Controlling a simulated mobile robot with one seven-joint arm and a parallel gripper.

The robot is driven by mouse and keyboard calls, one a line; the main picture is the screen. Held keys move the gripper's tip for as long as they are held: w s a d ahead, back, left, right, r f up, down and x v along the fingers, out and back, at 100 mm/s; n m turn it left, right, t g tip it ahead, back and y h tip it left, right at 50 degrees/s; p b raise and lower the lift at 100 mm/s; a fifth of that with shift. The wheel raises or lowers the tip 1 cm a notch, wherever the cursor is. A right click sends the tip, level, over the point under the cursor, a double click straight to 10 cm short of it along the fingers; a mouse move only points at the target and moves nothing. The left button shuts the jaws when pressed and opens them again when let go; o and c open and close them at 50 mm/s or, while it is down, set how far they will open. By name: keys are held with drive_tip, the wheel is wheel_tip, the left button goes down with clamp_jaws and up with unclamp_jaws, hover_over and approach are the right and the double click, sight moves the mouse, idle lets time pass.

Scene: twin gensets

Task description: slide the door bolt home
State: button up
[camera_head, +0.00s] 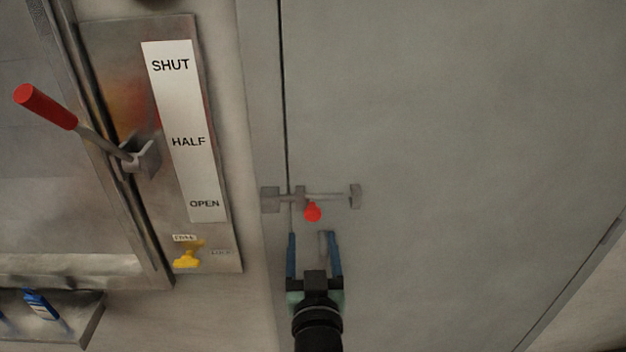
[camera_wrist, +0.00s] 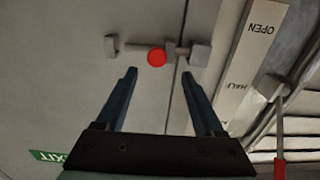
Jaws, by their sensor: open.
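The door bolt (camera_head: 325,196) is a thin grey rod with a red knob (camera_head: 312,212), set across the seam between the grey door (camera_head: 450,130) and its frame. A bracket (camera_head: 355,196) stands on the door side and a block (camera_head: 270,199) on the frame side. My gripper (camera_head: 314,240) is open and empty, just below the knob. In the wrist view the red knob (camera_wrist: 157,58) lies ahead of the two fingertips, apart from them.
Left of the door is a plate (camera_head: 231,255) marked SHUT, HALF and OPEN, with a red-handled lever (camera_head: 45,106) and a yellow valve handle (camera_head: 187,256). A shelf (camera_head: 85,325) with blue items is at lower left. The door face right of the bolt is clear.

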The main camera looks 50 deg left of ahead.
drive_tip(key=shift+b+v, duration=0.65)
drive_tip(key=shift+v, duration=1.55)
